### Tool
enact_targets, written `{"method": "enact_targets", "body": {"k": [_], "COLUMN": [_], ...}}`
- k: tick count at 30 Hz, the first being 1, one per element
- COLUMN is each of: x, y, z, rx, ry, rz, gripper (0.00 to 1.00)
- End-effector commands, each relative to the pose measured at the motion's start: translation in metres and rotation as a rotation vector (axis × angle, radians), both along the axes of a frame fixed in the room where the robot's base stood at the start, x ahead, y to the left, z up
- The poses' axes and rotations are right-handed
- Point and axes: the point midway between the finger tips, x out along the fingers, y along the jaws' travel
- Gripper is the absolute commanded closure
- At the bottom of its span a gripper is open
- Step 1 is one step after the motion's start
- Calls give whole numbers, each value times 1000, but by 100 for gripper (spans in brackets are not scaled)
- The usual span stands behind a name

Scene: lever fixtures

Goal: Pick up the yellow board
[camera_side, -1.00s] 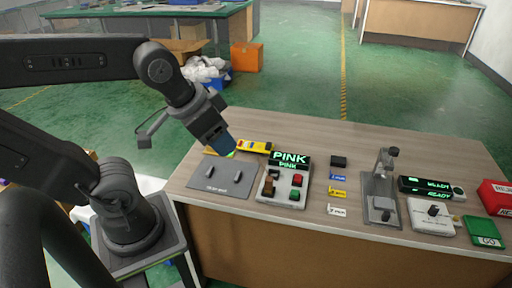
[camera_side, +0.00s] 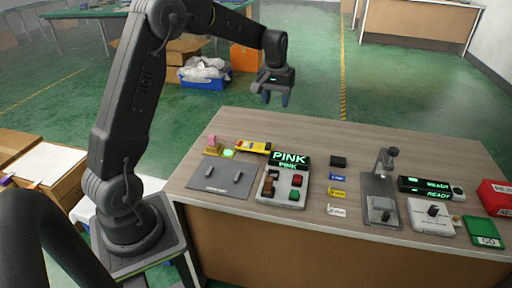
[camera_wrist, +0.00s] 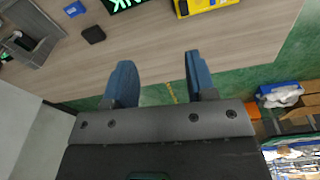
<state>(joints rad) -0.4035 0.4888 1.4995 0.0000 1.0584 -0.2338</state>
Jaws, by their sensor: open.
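A small yellow board (camera_side: 338,193) with dark markings lies flat on the table, between a blue one (camera_side: 338,177) and a white one (camera_side: 337,210). The yellow board is not seen in the wrist view, but the blue one (camera_wrist: 74,8) shows at its top edge. My gripper (camera_side: 276,99) is raised high, up and left of the yellow board in the side view, and touches nothing. In the wrist view my gripper (camera_wrist: 157,65) has its two blue fingers wide apart with nothing between them.
A black block (camera_side: 338,161) sits behind the boards. A lit PINK panel (camera_side: 290,159) with buttons and a long yellow device (camera_side: 254,147) are to the left. A lever stand (camera_side: 380,184) is to the right. A grey mat (camera_side: 222,180) lies at the left.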

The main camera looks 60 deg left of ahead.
Motion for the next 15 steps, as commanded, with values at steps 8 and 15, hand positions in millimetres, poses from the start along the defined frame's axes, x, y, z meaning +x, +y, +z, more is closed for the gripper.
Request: {"method": "enact_targets", "body": {"k": [8, 15], "x": [24, 25], "y": [60, 67], "z": [-71, -99], "rx": [-39, -45], "ry": [76, 88], "rz": [133, 151], "gripper": [49, 49]}}
